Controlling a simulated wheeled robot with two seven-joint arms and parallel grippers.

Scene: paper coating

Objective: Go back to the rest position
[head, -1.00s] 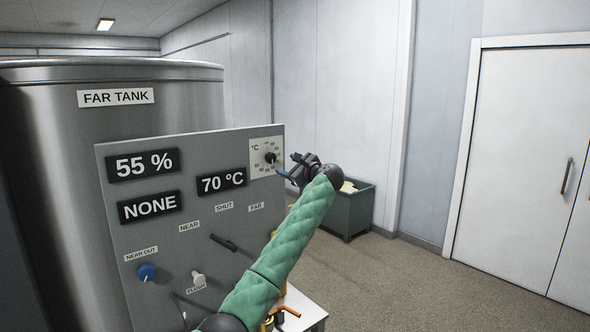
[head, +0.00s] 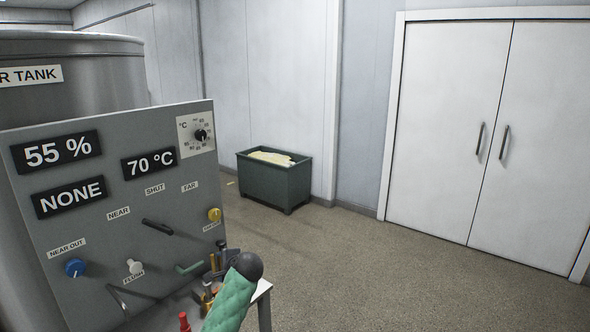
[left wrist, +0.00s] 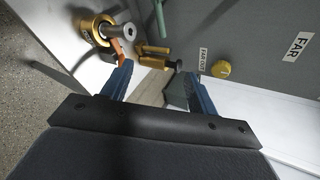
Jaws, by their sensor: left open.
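My left gripper (left wrist: 157,88) shows in the left wrist view with its two blue fingers spread apart and nothing held between them. In the head view my green-sleeved left arm comes up from the bottom edge, and its gripper (head: 220,259) is a small dark shape in front of the lower right corner of the grey control panel (head: 100,225). The temperature dial (head: 201,135) at the panel's upper right is clear of the gripper. My right gripper is in neither view.
The panel carries a black lever (head: 157,227), a blue knob (head: 74,268), a white knob (head: 134,266) and a yellow knob (head: 214,215). In the wrist view a brass fitting with an orange lever (left wrist: 117,50) is close to one finger. A green bin (head: 275,183) stands behind; open floor lies right.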

